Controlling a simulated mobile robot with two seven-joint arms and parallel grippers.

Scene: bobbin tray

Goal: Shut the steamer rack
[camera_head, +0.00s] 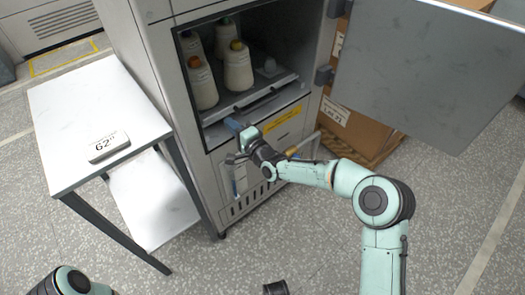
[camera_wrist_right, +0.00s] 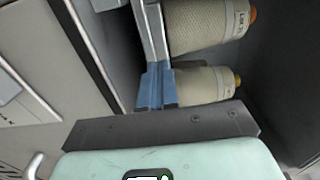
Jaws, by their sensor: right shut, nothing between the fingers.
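The steamer (camera_head: 160,50) is a grey cabinet with its front open. Inside, the metal rack (camera_head: 277,87) carries several cream yarn cones (camera_head: 238,68) with coloured tips. The rack's front edge lies near the cabinet's opening; how far it is slid in is hard to tell. My right gripper (camera_head: 233,124) is shut and empty, at the lower front of the opening, just below the rack's edge. In the right wrist view its blue fingers (camera_wrist_right: 157,88) are together near a metal rail (camera_wrist_right: 152,30) and two cones (camera_wrist_right: 205,85). Contact cannot be told. My left gripper is not in view.
The grey cabinet door (camera_head: 425,75) stands wide open at the right. Cardboard boxes (camera_head: 352,130) stand behind it. A white side table (camera_head: 90,115) with a small display (camera_head: 109,146) is left of the cabinet. The floor in front is mostly clear.

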